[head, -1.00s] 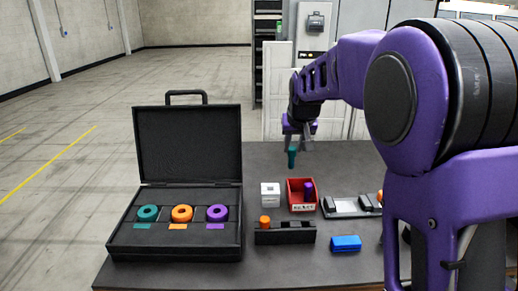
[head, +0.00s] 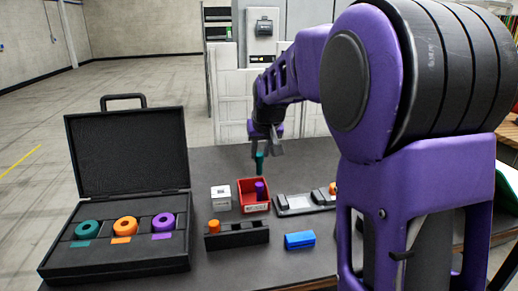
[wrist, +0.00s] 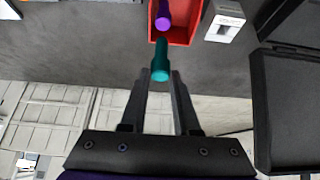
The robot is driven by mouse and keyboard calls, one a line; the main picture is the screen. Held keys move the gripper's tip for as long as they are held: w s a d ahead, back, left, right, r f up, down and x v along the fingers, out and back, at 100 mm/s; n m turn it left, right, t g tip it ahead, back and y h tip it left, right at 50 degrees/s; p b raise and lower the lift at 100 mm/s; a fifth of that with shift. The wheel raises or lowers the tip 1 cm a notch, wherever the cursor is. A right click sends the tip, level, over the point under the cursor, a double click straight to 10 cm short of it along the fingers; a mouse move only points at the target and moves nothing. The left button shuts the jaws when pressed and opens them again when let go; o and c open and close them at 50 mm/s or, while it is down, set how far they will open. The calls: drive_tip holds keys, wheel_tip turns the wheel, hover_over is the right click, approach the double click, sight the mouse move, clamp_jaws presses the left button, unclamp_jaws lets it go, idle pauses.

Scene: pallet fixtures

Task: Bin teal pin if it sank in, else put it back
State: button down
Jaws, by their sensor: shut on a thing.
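My gripper (head: 265,142) is shut on the teal pin (head: 259,163) and holds it upright in the air above the table, behind the red bin. In the wrist view the teal pin (wrist: 160,62) stands between the two fingertips (wrist: 161,76), with the red bin (wrist: 184,33) just beyond it. The red bin (head: 251,207) holds a purple pin (head: 260,190). A dark pin rack (head: 240,237) in front carries an orange pin (head: 214,226) at its left end; its other holes are not clear.
A white block (head: 221,198) stands left of the bin. A grey fixture tray (head: 303,204) with an orange piece lies right, partly behind my arm. A blue block (head: 299,240) is in front. An open black case (head: 115,258) with teal, orange and purple rings stands left.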

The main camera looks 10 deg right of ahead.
wheel_tip(320, 180, down, 2)
drive_tip(key=shift+f+b, duration=0.15)
drive_tip(key=shift+b, duration=0.4)
drive_tip(key=c, duration=0.6)
unclamp_jaws()
drive_tip(key=shift+o, duration=0.2)
